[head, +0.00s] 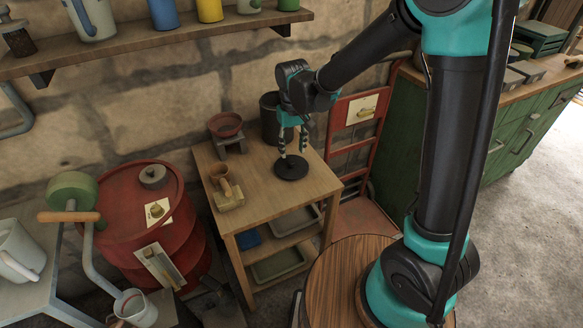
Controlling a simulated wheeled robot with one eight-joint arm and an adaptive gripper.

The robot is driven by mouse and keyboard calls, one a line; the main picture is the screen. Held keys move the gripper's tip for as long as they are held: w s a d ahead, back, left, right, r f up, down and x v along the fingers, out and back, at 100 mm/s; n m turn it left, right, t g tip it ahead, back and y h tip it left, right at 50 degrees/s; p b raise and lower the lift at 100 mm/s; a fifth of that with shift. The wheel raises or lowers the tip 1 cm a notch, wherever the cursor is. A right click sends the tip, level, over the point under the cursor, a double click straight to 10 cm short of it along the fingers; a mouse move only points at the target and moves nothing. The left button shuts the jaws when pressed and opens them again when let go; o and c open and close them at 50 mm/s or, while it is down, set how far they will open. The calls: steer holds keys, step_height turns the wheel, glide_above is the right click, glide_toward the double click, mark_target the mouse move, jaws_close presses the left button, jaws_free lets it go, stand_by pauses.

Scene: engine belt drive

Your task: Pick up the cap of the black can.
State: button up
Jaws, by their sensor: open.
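A black can (268,118) stands at the back of the small wooden table, partly hidden behind my gripper and wrist. A flat, round black disc, which looks like the can's cap (290,172), lies on the tabletop in front of the can, near the table's right side. My gripper (292,155) points down right over the cap with its fingers apart. The fingertips appear close to the cap's top. I cannot tell whether they touch it.
The wooden table (258,209) also holds a reddish bowl on a grey stand (228,132) and a wooden block with a tool (227,193). A red drum (140,225) stands to the left. A red hand truck (350,135) stands behind right. The table's front middle is clear.

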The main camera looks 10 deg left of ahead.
mark_target(292, 161)
step_height(292, 161, down, 5)
steer(key=shift+s+a+f, duration=0.1)
steer(key=shift+a, duration=0.05)
steer(key=c, duration=0.9)
